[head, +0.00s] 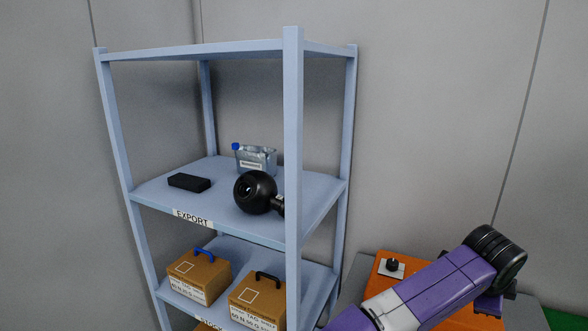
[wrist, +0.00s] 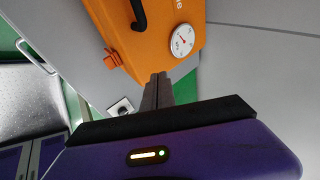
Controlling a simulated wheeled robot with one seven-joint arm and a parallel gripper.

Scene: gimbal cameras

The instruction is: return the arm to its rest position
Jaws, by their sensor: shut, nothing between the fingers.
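My arm, purple and white with a black joint (head: 495,258), reaches in from the lower edge at the right of the head view. My gripper (wrist: 158,78) shows in the wrist view with its two dark fingers together and nothing between them. Its fingertips appear close to the lower edge of an orange case (wrist: 150,30) with a round white gauge; I cannot tell whether they touch it. The gripper's fingers are not clearly seen in the head view.
A blue-grey shelf rack (head: 293,130) stands left of my arm. It holds a black ball-shaped camera (head: 255,192), a black box (head: 189,182), a clear container (head: 258,160) and brown boxes (head: 200,277). An orange surface with a black knob (head: 392,265) lies behind my arm.

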